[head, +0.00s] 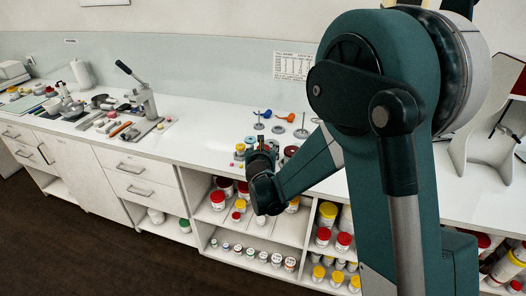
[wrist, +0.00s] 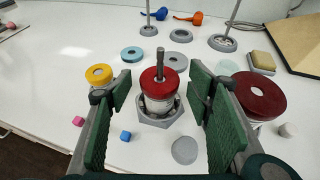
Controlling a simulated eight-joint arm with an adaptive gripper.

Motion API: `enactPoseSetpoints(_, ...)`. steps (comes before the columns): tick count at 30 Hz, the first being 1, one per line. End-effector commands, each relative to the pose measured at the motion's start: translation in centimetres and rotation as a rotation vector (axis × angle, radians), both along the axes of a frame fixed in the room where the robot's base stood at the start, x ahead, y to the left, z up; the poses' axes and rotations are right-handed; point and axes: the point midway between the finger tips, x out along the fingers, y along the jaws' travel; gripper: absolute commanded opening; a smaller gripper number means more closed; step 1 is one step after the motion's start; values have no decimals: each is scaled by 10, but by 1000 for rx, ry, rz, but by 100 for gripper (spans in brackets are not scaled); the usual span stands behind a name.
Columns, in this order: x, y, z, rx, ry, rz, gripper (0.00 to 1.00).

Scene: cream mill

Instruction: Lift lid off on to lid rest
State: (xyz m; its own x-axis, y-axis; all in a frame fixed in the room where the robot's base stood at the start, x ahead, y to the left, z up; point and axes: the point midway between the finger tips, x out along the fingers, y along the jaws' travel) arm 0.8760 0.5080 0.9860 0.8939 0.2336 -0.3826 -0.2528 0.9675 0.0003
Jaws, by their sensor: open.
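A red lid (wrist: 152,82) with an upright metal pin at its centre sits on a white jar (wrist: 158,104), which stands in a grey hexagonal holder (wrist: 150,119). My gripper (wrist: 160,78) is open, with one green pad on each side of the lid and gaps between. In the head view, my gripper (head: 262,146) hangs over the counter's front edge area and hides most of the jar. Which piece is the lid rest I cannot tell; a blue ring (wrist: 132,54), a grey ring (wrist: 180,36) and a flat grey disc (wrist: 185,151) lie nearby.
A yellow-topped jar (wrist: 99,75) stands left and a wide dark red disc (wrist: 258,98) right, both close to my fingers. Stands with round bases (wrist: 223,43) are behind. The counter (wrist: 50,75) is clear at left.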

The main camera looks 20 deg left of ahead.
Motion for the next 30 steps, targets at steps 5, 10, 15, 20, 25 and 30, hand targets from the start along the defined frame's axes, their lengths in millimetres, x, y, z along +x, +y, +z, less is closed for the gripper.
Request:
enactPoseSetpoints(5, 0, 0, 0, 0, 0, 0, 50)
enactPoseSetpoints(10, 0, 0, 0, 0, 0, 0, 27)
enactPoseSetpoints(15, 0, 0, 0, 0, 0, 0, 25)
enactPoseSetpoints(20, 0, 0, 1, 0, 0, 0, 25)
enactPoseSetpoints(25, 0, 0, 4, 0, 0, 0, 25)
enactPoseSetpoints(30, 0, 0, 6, 0, 0, 0, 25)
